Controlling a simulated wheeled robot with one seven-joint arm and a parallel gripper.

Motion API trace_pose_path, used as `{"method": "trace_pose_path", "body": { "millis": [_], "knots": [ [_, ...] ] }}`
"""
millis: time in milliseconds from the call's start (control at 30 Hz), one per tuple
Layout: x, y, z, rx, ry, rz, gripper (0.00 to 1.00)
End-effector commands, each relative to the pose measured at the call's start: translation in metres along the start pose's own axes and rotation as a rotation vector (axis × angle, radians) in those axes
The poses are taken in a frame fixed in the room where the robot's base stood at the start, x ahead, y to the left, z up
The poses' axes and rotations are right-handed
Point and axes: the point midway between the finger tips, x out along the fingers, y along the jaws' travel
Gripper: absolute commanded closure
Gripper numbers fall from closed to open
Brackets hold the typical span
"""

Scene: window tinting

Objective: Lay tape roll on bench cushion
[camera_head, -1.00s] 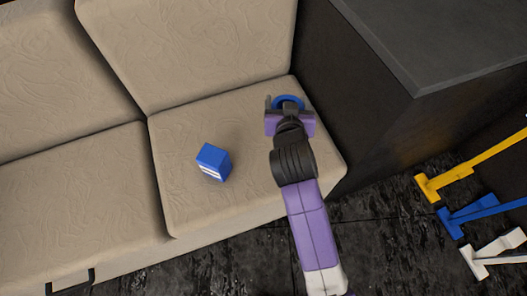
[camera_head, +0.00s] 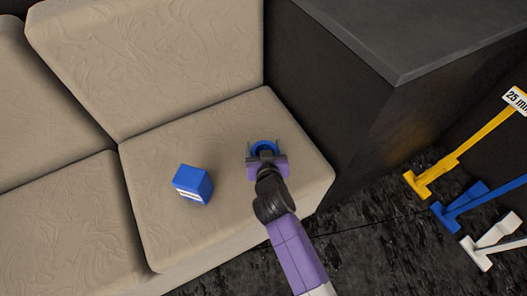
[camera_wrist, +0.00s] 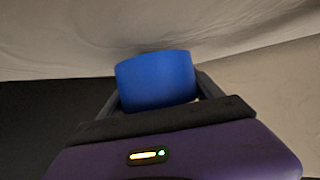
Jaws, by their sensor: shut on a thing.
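The blue tape roll (camera_head: 264,146) is in my gripper (camera_head: 264,150), between its two fingers. In the head view it is over the right seat of the beige bench cushion (camera_head: 228,123). In the wrist view the roll (camera_wrist: 156,80) shows as a blue band between the fingers, with beige fabric behind it. My gripper is shut on the roll. I cannot tell whether the roll touches the cushion.
A blue box with a white label (camera_head: 193,184) sits on the same seat, left of my gripper. A dark cabinet (camera_head: 345,95) stands against the right side. Yellow, blue and white long-handled tools (camera_head: 440,170) lie at the right. The seat's front part is clear.

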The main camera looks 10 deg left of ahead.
Motion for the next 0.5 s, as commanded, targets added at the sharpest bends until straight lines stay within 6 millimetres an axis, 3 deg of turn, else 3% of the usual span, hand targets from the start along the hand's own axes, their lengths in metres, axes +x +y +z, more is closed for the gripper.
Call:
{"method": "trace_pose_path", "body": {
  "millis": [100,467,500],
  "knots": [
    [0.0078,-0.0009,0.0158,-0.001,0.000,-0.001,0.68],
    [0.0090,-0.0005,0.0183,0.000,0.001,-0.001,0.68],
    [0.0090,-0.0004,0.0186,0.000,0.000,-0.001,0.23]
  ]
}}
